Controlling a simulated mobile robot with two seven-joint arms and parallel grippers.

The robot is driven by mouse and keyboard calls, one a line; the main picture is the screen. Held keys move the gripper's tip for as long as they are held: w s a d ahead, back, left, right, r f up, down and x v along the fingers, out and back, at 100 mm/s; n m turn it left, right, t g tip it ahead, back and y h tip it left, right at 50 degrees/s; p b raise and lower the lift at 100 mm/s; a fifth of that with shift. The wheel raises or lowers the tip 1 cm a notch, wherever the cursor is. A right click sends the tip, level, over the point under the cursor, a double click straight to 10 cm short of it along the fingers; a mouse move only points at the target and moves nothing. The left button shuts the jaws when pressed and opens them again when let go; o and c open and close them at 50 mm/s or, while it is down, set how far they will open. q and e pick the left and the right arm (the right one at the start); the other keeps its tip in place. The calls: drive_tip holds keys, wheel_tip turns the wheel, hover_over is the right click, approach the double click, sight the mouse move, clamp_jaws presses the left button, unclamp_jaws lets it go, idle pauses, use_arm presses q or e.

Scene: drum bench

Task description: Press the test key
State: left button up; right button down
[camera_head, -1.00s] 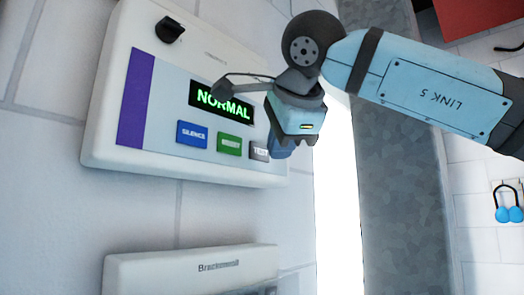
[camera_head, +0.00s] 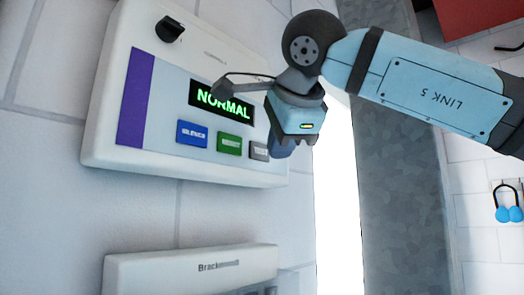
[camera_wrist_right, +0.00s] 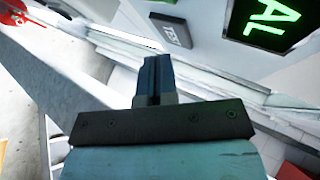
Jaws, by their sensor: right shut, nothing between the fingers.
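The grey test key (camera_head: 259,151) is at the right end of a row of keys on a white wall panel (camera_head: 200,172). The display (camera_head: 222,103) reads NORMAL in green. My right gripper (camera_head: 281,152) is shut and empty, just right of the test key, and partly covers that side of the panel. In the right wrist view, the test key (camera_wrist_right: 171,30) lies beyond the closed fingertips (camera_wrist_right: 158,62), with a visible gap in the picture. Contact does not show. My left gripper is not in view.
A green key (camera_head: 229,145) and a blue silence key (camera_head: 192,134) sit left of the test key. A black knob (camera_head: 169,29) is above. A second white box (camera_head: 190,272) is below. Blue ear defenders (camera_head: 508,214) hang at the far right.

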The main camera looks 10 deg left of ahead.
drive_tip(key=shift+w+a, duration=0.1)
idle(0.5)
drive_tip(key=shift+w+a, duration=0.2)
drive_tip(key=shift+a, duration=0.1)
drive_tip(key=shift+w+a+p, duration=0.1)
drive_tip(key=shift+a+p, duration=0.05)
drive_tip(key=shift+p, duration=0.15)
idle(0.3)
drive_tip(key=shift+s+d+b, duration=0.25)
drive_tip(key=shift+d+b, duration=0.05)
drive_tip(key=shift+d, duration=0.1)
drive_tip(key=shift+s+d, duration=0.15)
drive_tip(key=shift+d, duration=0.05)
